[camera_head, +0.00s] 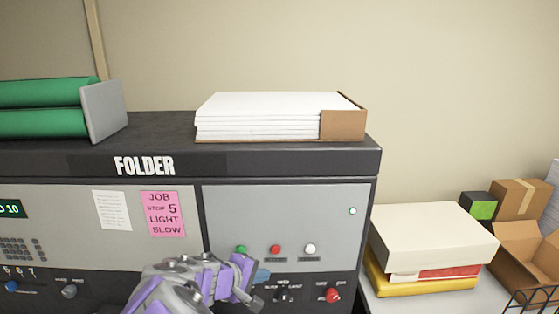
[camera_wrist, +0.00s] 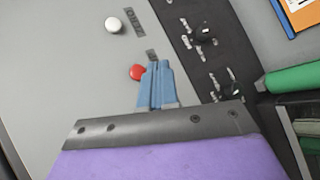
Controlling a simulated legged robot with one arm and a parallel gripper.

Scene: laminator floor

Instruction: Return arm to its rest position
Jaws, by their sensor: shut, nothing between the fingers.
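My purple and grey arm reaches up from the bottom of the head view, in front of the folder machine's grey control panel (camera_head: 290,210). My gripper (camera_head: 262,275) has blue fingers that show just right of the wrist. In the wrist view my gripper (camera_wrist: 157,66) is shut and empty, its fingertips close together near a red button (camera_wrist: 136,72). Whether the tips touch the panel I cannot tell. A white button (camera_wrist: 114,25) lies beyond. The head view shows a green button (camera_head: 241,249), a red button (camera_head: 275,249) and a white button (camera_head: 310,249) in a row.
A stack of white paper (camera_head: 265,110) in a cardboard tray and green rollers (camera_head: 40,108) sit on the machine top. A red knob (camera_head: 332,295) is on the lower dark strip. Boxes (camera_head: 435,232) stand on a table at right. Wall above is clear.

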